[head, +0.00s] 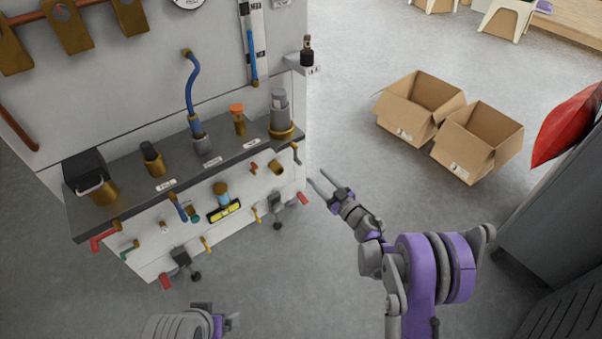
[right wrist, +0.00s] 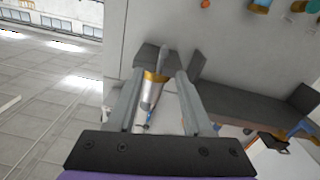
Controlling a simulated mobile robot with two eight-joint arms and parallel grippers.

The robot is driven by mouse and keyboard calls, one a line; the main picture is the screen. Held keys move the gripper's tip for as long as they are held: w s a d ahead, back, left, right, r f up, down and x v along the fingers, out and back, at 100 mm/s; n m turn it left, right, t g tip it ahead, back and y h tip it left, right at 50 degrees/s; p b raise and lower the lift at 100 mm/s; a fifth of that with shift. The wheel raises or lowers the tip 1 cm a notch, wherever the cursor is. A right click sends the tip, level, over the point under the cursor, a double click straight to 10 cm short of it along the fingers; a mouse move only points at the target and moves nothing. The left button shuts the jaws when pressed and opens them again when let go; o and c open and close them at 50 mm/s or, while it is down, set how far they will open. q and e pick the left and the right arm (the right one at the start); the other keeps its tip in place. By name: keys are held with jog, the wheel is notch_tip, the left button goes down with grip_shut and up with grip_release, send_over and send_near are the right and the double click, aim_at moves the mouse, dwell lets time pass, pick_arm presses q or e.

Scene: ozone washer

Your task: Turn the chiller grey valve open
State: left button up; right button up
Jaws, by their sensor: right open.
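The washer's front panel has several small valves, and none of their labels can be read, so I cannot tell for certain which is the chiller valve. A small dark grey handle (head: 296,154) with a brass fitting sits at the panel's right end. My right gripper (head: 319,179) is open and empty, just right of that end and apart from it. In the right wrist view, a grey lever with a brass collar (right wrist: 155,77) shows between the open fingers (right wrist: 160,100). My left gripper (head: 230,321) is partly in view at the bottom, and its jaws cannot be made out.
A dark shelf (head: 225,160) carries several brass and grey fittings above the panel. Red-handled parts (head: 303,198) stick out low on the panel. Two open cardboard boxes (head: 420,105) stand on the floor at right. Grey floor is clear between washer and boxes.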

aim_at(301, 164)
jog(key=x, duration=0.7)
jog(key=f+x, duration=0.1)
jog(key=x, duration=0.3)
jog(key=shift+s+a+b, duration=0.2)
jog(key=shift+b, duration=0.2)
grip_shut()
